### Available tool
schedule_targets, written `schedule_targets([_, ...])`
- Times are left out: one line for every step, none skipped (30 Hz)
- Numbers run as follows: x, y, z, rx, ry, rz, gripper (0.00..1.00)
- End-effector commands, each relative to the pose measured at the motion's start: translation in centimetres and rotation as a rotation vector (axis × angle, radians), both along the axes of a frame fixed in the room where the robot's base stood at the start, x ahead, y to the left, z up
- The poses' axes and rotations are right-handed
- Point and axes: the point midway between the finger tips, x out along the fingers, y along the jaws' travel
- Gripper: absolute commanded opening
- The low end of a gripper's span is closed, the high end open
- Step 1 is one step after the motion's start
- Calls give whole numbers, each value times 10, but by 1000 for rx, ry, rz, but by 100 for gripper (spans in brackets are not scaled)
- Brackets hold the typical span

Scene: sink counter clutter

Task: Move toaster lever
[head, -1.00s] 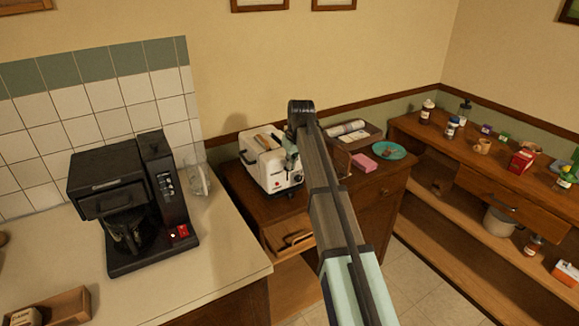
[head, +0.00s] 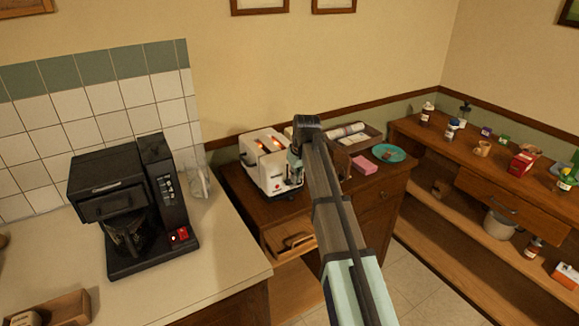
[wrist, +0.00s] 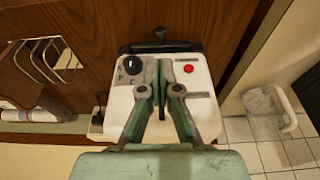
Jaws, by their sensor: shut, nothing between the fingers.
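The white toaster (head: 270,170) stands on the wooden cabinet, with its two top slots glowing orange. In the wrist view, its front panel (wrist: 200,84) has a black dial (wrist: 130,63) and a red button (wrist: 188,69). A small black knob (wrist: 160,34), which looks like the lever, sticks out past the toaster's dark bottom edge. My gripper (head: 295,166) is at the toaster's front right in the head view. In the wrist view my gripper (wrist: 159,66) is over the middle of the panel, shut and empty. Contact with the lever cannot be told.
A black coffee machine (head: 120,205) and a glass jug (head: 200,183) stand on the counter at left. A tray (head: 347,137), a pink block (head: 365,164) and a teal plate (head: 388,153) share the cabinet top. A wire rack (wrist: 42,62) shows at left in the wrist view.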

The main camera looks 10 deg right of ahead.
Motion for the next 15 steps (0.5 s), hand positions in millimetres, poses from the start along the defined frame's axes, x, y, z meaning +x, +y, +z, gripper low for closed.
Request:
schedule_targets([1, 0, 0, 0, 0, 0, 0])
schedule_targets([1, 0, 0, 0, 0, 0, 0])
schedule_targets([1, 0, 0, 0, 0, 0, 0])
schedule_targets([1, 0, 0, 0, 0, 0, 0])
schedule_targets([0, 0, 0, 0, 0, 0, 0])
schedule_targets([0, 0, 1, 0, 0, 0, 0])
schedule_targets([0, 0, 3, 0, -1, 0, 0])
schedule_targets([0, 0, 5, 0, -1, 0, 0])
schedule_targets([-1, -1, 8, -1, -1, 0, 0])
schedule_targets([-2, -1, 11, 0, -2, 0, 0])
schedule_targets([-2, -1, 15, 0, -1, 0, 0])
schedule_targets([-4, -2, 20, 0, -1, 0, 0])
schedule_targets([-5, -2, 25, 0, -1, 0, 0])
schedule_targets([-6, -2, 31, 0, -2, 0, 0])
schedule_targets([-8, -3, 38, 0, -3, 0, 0])
